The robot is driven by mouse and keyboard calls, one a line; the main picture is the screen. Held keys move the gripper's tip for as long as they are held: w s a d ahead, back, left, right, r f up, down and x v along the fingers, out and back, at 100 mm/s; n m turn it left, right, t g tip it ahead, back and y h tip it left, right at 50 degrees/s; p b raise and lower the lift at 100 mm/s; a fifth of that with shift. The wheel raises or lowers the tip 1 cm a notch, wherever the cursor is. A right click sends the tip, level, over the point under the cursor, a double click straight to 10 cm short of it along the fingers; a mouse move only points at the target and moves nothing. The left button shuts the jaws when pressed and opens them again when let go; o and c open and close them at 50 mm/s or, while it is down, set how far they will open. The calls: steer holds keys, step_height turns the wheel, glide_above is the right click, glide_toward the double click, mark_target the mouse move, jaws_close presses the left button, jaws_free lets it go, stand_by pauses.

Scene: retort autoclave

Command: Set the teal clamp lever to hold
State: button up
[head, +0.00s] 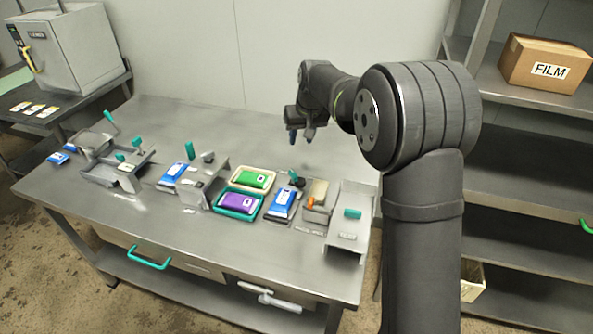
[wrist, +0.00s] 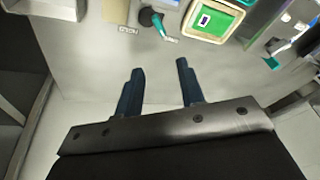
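The teal clamp lever (wrist: 159,24) turns on a round black pivot at the top of the wrist view. Its teal arm points down and right, towards a small label (wrist: 172,40) too small to read. A label reading HOLD (wrist: 128,30) lies to the left of the pivot. In the head view the lever (head: 293,174) is small, just right of the green pack's tray. My gripper (wrist: 160,66) is open and empty, its two blue fingers apart and clear of the lever. In the head view my gripper (head: 301,136) hangs over the back of the table.
A cream tray (head: 235,188) with a green pack and a teal tray (head: 220,208) with a purple pack stand left of the lever. A blue-and-white pack (head: 281,203) and a metal stand (head: 349,240) are near. The table's back is clear.

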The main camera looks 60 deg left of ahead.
steer(key=d+n+y, duration=0.1)
steer(key=d+n, duration=0.1)
steer(key=d, duration=0.1)
glide_toward(293, 173)
steer(key=shift+n, duration=0.3)
steer(key=x, duration=0.8)
steer(key=shift+w+a+f, duration=0.1)
steer(key=shift+f, duration=0.25)
jaws_close()
